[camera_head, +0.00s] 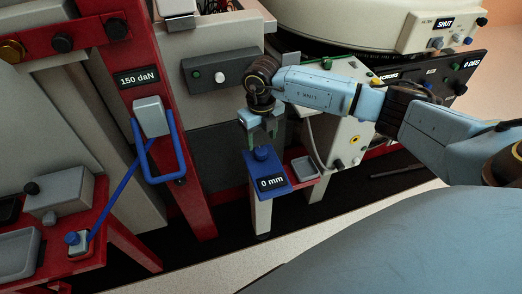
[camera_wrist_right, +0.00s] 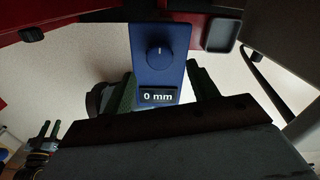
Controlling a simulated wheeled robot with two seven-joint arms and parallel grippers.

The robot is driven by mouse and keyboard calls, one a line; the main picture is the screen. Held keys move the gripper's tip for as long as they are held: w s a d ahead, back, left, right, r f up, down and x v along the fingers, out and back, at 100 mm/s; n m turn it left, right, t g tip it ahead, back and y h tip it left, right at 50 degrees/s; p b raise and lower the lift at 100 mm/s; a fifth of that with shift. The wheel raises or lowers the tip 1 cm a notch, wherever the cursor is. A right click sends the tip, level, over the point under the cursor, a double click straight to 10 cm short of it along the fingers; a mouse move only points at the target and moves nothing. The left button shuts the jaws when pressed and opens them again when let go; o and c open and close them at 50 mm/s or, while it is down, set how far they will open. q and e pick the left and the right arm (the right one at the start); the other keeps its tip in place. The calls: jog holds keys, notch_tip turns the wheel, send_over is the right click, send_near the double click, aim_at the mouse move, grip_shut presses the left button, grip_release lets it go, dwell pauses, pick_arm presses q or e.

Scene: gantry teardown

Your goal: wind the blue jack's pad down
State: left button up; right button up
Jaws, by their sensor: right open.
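The blue jack (camera_head: 281,172) has a flat top with a round blue knob (camera_head: 262,153) and a display reading "0 mm". My right gripper (camera_head: 264,136) points down just above the knob, open and empty. In the right wrist view the knob (camera_wrist_right: 159,53) has a pale mark and lies ahead between the two open fingers (camera_wrist_right: 161,72), with no visible contact. The jack's pad cannot be made out. My left gripper is outside the head view. A small gripper with two parted green fingers, seemingly my left one (camera_wrist_right: 46,132), shows at the lower left of the wrist view.
A grey tray (camera_head: 304,168) sits right of the jack. A red post (camera_head: 141,98) with a "150 daN" display and a blue looped handle (camera_head: 180,152) stand to its left. A grey panel with a white button (camera_head: 220,77) is behind. Pale floor is open in front.

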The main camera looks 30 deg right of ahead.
aim_at(261, 150)
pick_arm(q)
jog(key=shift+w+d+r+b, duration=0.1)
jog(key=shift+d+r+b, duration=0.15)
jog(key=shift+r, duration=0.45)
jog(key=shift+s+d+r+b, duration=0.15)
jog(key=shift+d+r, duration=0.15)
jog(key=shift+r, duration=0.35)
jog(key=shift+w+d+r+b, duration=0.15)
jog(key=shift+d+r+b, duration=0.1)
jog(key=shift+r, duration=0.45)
pick_arm(e)
jog(key=shift+f, duration=2.55)
jog(key=shift+c, duration=0.2)
jog(key=c, duration=1)
